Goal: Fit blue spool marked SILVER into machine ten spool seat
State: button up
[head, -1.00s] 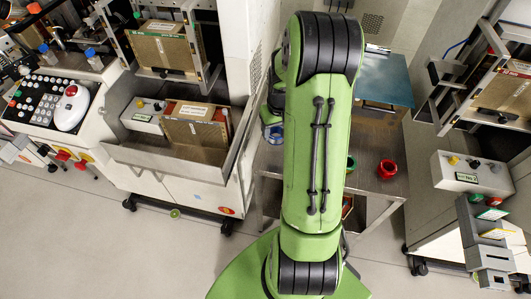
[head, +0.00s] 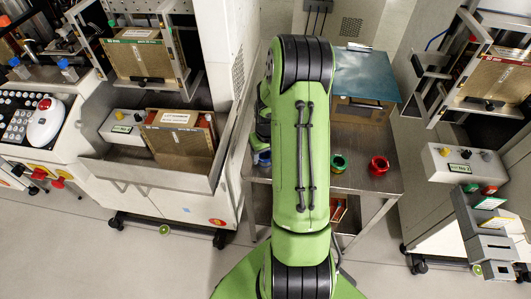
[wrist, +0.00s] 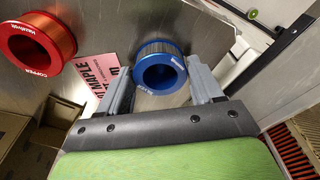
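A blue spool (wrist: 160,68) sits on the bare metal table top in the wrist view, its bore facing the camera; its lettering is too small to read surely. My gripper (wrist: 160,85) is open, with one grey finger on each side of the spool, and a narrow gap shows on the left. In the head view a blue spool (head: 262,157) shows at the table's left edge, partly hidden by my arm, and my fingers cannot be made out. The seat of machine ten cannot be identified in these views.
A red spool marked COPPER (wrist: 38,40) and a pink label (wrist: 97,78) lie left of the blue spool. A green spool (head: 338,163) and a red spool (head: 379,165) stand on the metal table (head: 362,182). Machines flank the table; grey floor is clear in front.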

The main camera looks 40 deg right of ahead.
jog(key=o, duration=0.3)
jog(key=shift+o, duration=0.2)
jog(key=shift+r, duration=0.15)
jog(key=s+a+r+n+p, duration=0.1)
jog(key=a+r+p, duration=0.15)
jog(key=r, duration=0.75)
jog(key=a+r+p, duration=0.2)
jog(key=a+r, duration=0.2)
jog(key=r, duration=0.5)
jog(key=s+a+r+n+t, duration=0.1)
jog(key=s+a+r+t, duration=0.1)
jog(key=s+a+r, duration=0.3)
jog(key=s+a+r+n+t, duration=0.2)
jog(key=s+a+r, duration=0.3)
jog(key=s+a, duration=0.4)
jog(key=shift+s+a+r, duration=0.2)
jog(key=shift+a, duration=1.05)
